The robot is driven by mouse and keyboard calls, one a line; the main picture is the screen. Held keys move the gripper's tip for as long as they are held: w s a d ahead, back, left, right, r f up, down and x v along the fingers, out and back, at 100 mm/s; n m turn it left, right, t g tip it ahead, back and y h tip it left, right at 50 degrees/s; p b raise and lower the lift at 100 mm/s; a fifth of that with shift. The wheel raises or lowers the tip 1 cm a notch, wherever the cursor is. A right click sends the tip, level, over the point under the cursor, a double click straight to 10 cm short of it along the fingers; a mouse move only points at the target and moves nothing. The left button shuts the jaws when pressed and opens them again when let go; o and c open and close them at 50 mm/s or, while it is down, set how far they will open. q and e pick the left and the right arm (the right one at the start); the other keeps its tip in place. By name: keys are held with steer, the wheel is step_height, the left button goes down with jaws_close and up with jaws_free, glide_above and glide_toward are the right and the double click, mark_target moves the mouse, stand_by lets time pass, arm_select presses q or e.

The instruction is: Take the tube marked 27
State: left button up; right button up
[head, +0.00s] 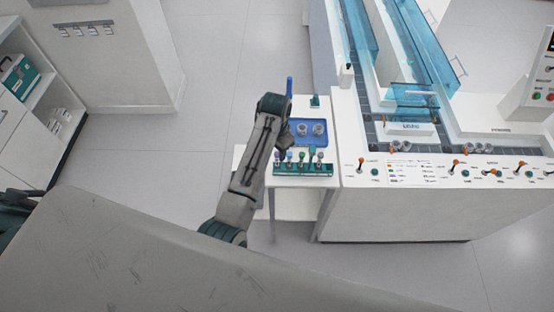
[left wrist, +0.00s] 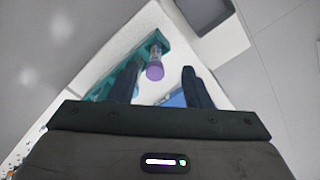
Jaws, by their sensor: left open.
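A teal tube rack (head: 305,169) stands on the small white side table, with several capped tubes upright in a row. It also shows in the left wrist view (left wrist: 122,78). A purple-capped tube (left wrist: 155,70) stands in the rack, its cap facing my left wrist camera. My left gripper (head: 281,142) is over the rack's left end. In the left wrist view my left gripper (left wrist: 160,66) is open, and the purple cap appears between its fingers, apart from both. No number is readable on any tube, so I cannot tell which is 27. My right gripper is not in view.
A blue tray (head: 293,136) with two round grey holders lies behind the rack. A blue upright item (head: 289,86) stands at the back of the side table (head: 284,182). The white track machine (head: 400,215) with levers and blue clear covers adjoins on the right. Floor at left is clear.

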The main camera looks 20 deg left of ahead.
mark_target(277, 153)
arm_select(q)
steer(key=f, duration=0.1)
steer(key=f+p, duration=0.1)
steer(key=f, duration=0.1)
steer(key=shift+d+f+p, duration=0.15)
steer(key=shift+d+p, duration=0.15)
steer(key=shift+p, duration=0.05)
steer(key=shift+f, duration=0.65)
steer(key=c, duration=0.8)
steer(key=shift+c, duration=0.2)
steer(key=shift+r, duration=0.1)
steer(key=shift+r, duration=0.4)
step_height(277, 153, up, 9)
steer(key=b, duration=0.3)
